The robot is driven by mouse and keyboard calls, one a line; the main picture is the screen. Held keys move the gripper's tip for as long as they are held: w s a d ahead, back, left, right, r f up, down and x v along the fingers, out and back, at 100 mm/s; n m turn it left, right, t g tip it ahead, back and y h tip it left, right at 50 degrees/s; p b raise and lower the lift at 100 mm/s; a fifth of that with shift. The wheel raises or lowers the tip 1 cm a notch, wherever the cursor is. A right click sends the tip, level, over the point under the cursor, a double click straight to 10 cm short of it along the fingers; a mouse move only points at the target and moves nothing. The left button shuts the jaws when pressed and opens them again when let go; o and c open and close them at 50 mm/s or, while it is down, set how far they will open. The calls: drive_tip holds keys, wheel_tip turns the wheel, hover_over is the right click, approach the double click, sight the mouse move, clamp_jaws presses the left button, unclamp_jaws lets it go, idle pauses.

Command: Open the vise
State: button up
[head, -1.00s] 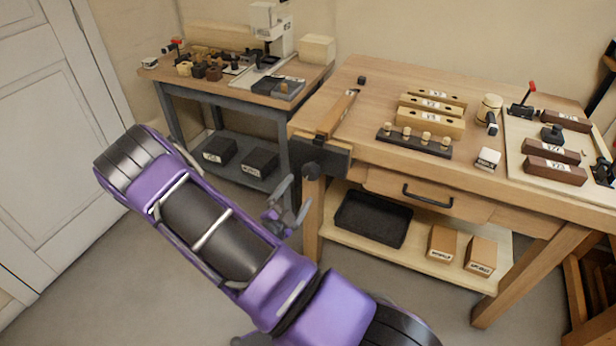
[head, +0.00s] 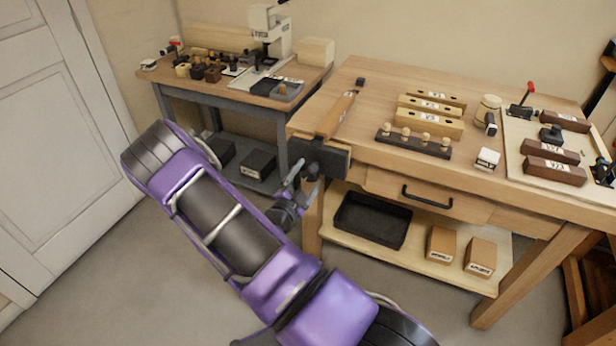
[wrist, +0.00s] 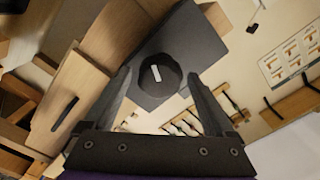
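The vise (head: 325,158) is a dark block on the front left corner of the wooden bench. A wooden bar (head: 336,115) lies on the bench top just behind it. In the wrist view, the vise's dark jaw (wrist: 207,48) fills the upper middle, and its round black knob (wrist: 158,82) with a white mark faces me. My gripper (head: 303,172) is open in front of the vise. In the wrist view, my gripper (wrist: 160,75) has one finger on each side of the knob, with gaps showing. I cannot tell whether the fingertips reach around it.
The wooden bench (head: 370,85) carries wooden blocks, a peg rack (head: 413,141) and a tray at the right. A drawer (head: 430,193) and a shelf with a black bin (head: 372,220) are below. A grey side table (head: 230,95) stands behind left. Floor left is clear.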

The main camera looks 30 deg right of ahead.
drive_tip(key=c, duration=1)
drive_tip(key=shift+r+n+p, duration=0.15)
drive_tip(key=shift+n+p, duration=0.45)
drive_tip(key=shift+n, duration=0.1)
drive_tip(key=shift+c, duration=0.2)
drive_tip(key=shift+n+p, duration=0.55)
drive_tip(key=shift+n, duration=0.75)
drive_tip(key=shift+a+n+p, duration=0.1)
drive_tip(key=shift+n+p, duration=0.35)
drive_tip(key=shift+n, duration=0.25)
drive_tip(key=shift+s+n, duration=0.1)
drive_tip(key=shift+n, duration=1.2)
drive_tip(key=shift+p, duration=0.3)
